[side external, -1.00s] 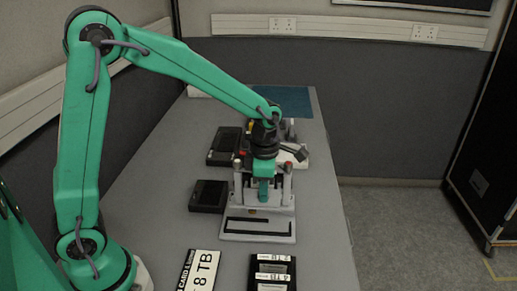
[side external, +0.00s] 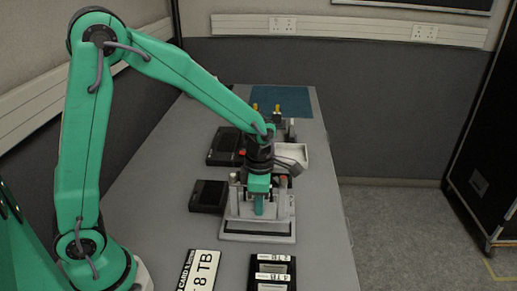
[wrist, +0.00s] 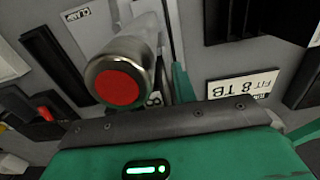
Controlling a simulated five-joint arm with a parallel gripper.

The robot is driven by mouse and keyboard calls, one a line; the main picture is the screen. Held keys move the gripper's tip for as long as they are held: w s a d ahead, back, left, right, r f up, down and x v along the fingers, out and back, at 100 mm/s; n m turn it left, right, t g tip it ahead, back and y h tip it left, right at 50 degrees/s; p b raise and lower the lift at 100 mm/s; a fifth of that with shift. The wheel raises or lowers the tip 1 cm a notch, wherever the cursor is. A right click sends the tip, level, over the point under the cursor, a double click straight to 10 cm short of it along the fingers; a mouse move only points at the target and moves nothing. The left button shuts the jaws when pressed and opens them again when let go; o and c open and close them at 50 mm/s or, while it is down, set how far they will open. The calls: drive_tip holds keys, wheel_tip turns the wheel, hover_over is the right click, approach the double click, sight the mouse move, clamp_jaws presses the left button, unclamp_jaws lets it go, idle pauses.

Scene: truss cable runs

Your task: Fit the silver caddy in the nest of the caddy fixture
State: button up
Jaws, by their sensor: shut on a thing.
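The silver caddy (side external: 234,208) is in my gripper (side external: 259,209), which is shut on it in the side view. The caddy sits low over the caddy fixture (side external: 258,238), a pale grey base on the table, and covers most of its upper face. The contact between the caddy and the nest is hidden, so I cannot tell whether it is fully seated. In the wrist view a silver cylinder with a red end (wrist: 119,82) stands close to the camera and hides part of the green finger (wrist: 181,82).
Black boxes (side external: 208,195) stand left of the fixture. A white tray (side external: 291,157) is behind it. In front lie an "8 TB" card (side external: 200,271) and a black labelled holder (side external: 273,273). The table's right strip is clear.

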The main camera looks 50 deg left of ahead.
drive_tip(key=shift+f, duration=1.05)
drive_tip(key=shift+f, duration=0.95)
idle(1.1)
drive_tip(key=o, duration=1.4)
drive_tip(key=shift+c, duration=0.2)
drive_tip(key=shift+r, duration=0.1)
drive_tip(key=shift+r, duration=3.65)
